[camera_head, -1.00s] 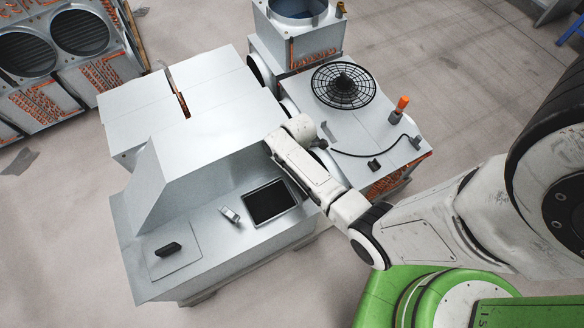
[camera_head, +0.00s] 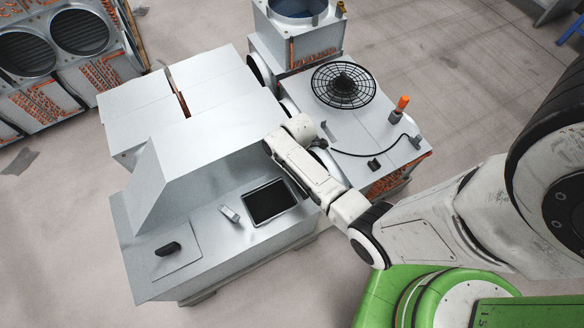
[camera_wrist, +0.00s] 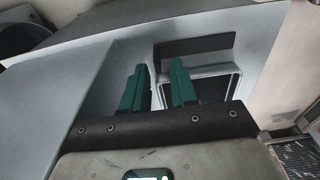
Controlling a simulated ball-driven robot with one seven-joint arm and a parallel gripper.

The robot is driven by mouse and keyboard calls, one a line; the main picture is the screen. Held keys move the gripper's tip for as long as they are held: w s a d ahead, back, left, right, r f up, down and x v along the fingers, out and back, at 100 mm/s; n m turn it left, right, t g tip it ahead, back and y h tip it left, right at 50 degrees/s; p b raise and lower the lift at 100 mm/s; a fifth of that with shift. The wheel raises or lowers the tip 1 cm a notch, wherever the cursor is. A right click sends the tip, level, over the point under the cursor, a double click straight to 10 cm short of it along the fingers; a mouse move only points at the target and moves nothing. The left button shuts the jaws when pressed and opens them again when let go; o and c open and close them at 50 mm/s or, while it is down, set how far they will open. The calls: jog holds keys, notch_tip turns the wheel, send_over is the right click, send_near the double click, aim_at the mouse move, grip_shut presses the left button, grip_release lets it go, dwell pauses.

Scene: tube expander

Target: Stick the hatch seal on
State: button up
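The hatch opening (camera_head: 270,202), dark with a pale rim, is in the machine's front ledge in the head view. The loose hatch cover (camera_head: 190,262), a flat grey plate with a black handle (camera_head: 168,249), lies on the ledge at the left. I cannot clearly tell which piece is the hatch seal; the pale rim (camera_wrist: 201,72) around the opening in the wrist view may be it. My gripper (camera_wrist: 159,66) shows green fingers held apart with nothing visible between them, near the opening. In the head view the fingers are hidden.
A small pale piece (camera_head: 230,214) lies left of the opening. A dark grey strip (camera_wrist: 195,45) shows beyond the fingers. The machine's raised housing (camera_head: 205,135) stands behind the ledge. A fan grille (camera_head: 343,85) and black cable (camera_head: 358,155) are at right.

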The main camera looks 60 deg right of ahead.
jog(key=shift+o, duration=0.4)
jog(key=shift+r, duration=0.1)
notch_tip(320, 180, up, 11)
jog(key=d+p, duration=0.1)
jog(key=p, duration=0.1)
jog(key=shift+s+f, duration=0.2)
jog(key=shift+s, duration=0.05)
dwell(0.3)
jog(key=s+a+r+m+h, duration=0.1)
jog(key=s+a+r+m, duration=0.9)
jog(key=a, duration=0.3)
jog(key=shift+s+m, duration=0.55)
jog(key=shift+m, duration=0.25)
jog(key=shift+c, duration=0.5)
